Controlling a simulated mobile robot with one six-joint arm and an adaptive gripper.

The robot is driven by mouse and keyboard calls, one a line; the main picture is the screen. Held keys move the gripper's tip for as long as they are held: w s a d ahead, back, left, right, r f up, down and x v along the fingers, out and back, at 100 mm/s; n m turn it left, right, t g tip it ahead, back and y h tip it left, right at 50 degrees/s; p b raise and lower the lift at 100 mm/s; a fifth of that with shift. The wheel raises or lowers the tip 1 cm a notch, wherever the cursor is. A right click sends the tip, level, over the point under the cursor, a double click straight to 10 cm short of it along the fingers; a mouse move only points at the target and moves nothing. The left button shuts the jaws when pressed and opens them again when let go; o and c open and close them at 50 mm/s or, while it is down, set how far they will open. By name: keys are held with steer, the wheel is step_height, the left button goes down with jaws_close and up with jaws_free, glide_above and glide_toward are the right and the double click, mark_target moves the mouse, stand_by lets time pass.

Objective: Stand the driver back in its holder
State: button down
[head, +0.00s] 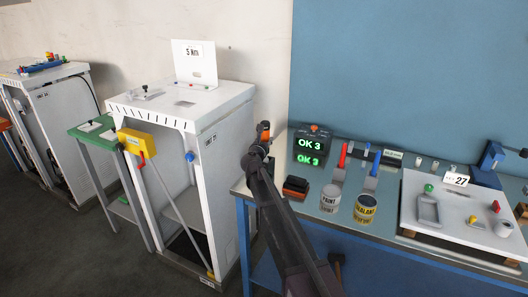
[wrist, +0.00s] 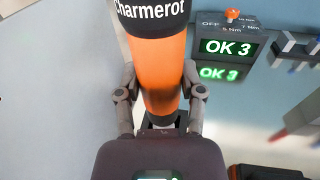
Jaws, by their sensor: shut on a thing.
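The driver (wrist: 158,75) has an orange body and a black band lettered "Charmerot"; it fills the upper middle of the wrist view. My gripper (wrist: 160,92) has a finger on each side of the orange body and is shut on it. In the head view my gripper (head: 265,141) is at the left end of the blue bench, with a bit of orange showing at its tip. The driver's lower end is mostly hidden. Grey blocks with a red (head: 342,155) and blue upright piece stand on the bench; I cannot tell which thing is the driver's holder.
A controller (head: 310,146) reading "OK 3" stands at the bench's back left. A dark and orange block (head: 295,187), a paint can (head: 330,199) and a sealant can (head: 365,208) are nearby. A white cabinet (head: 180,115) stands left of my arm.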

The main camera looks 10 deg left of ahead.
stand_by(0.3)
steer(key=shift+f+b, duration=1.85)
steer(key=shift+f, duration=0.1)
steer(key=shift+c, duration=1)
jaws_free()
steer(key=shift+r, duration=0.2)
steer(key=s+a, duration=0.1)
steer(key=s, duration=1.1)
steer(key=shift+a+r+p, duration=0.25)
steer(key=shift+a+p, duration=0.05)
steer(key=shift+a, duration=0.1)
